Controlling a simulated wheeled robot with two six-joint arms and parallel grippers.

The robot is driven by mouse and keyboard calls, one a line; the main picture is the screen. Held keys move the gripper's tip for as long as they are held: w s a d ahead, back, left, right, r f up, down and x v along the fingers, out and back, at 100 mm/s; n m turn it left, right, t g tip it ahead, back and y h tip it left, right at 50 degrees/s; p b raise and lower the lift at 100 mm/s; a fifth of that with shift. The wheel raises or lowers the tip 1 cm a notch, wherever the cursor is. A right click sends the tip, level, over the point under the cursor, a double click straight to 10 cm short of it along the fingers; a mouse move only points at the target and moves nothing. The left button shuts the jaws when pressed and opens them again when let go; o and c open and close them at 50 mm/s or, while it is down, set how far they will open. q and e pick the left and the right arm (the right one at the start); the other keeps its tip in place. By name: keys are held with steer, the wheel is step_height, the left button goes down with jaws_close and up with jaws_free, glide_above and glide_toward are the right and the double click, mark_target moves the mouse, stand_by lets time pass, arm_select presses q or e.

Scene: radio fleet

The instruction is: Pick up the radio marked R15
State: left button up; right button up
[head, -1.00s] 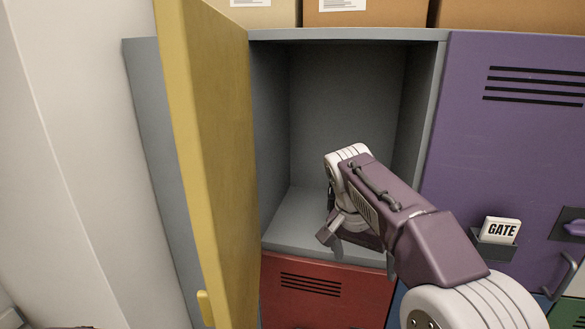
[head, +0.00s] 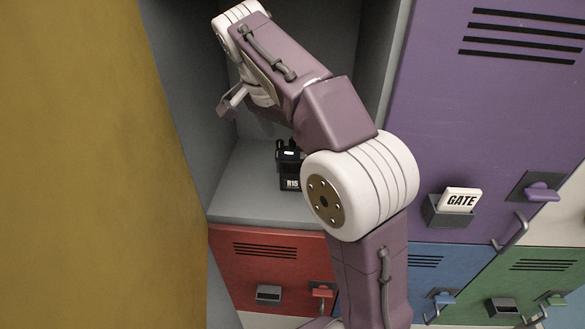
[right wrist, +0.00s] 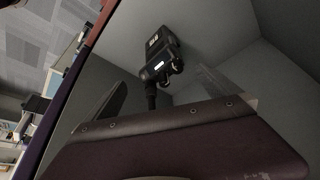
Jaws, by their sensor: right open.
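The radio marked R15 (head: 291,183) is small and black and stands on the floor of the open grey locker in the head view. My right arm partly covers its right side. In the right wrist view the dark radio (right wrist: 158,52) shows beyond the fingers, its label too small to read. My right gripper (head: 246,112) is open and empty, inside the locker, above and left of the radio and apart from it. Its two fingers (right wrist: 165,92) are spread in the right wrist view. My left gripper is not in view.
The open yellow door (head: 80,160) fills the left side. The grey locker wall (head: 195,90) and floor (head: 250,205) bound the space. Red (head: 270,265), blue and green lockers lie below.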

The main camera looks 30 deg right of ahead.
mark_target(295, 146)
steer(key=x, duration=0.3)
steer(key=w+p+x, duration=0.1)
steer(key=x, duration=0.1)
steer(key=shift+w+d+f, duration=0.1)
steer(key=shift+d, duration=0.4)
steer(key=shift+f, duration=0.25)
steer(key=shift+s+a+r, duration=0.1)
steer(key=shift+s+a, duration=0.05)
steer(key=shift+s, duration=0.25)
steer(key=shift+w, duration=0.15)
steer(key=c, duration=2)
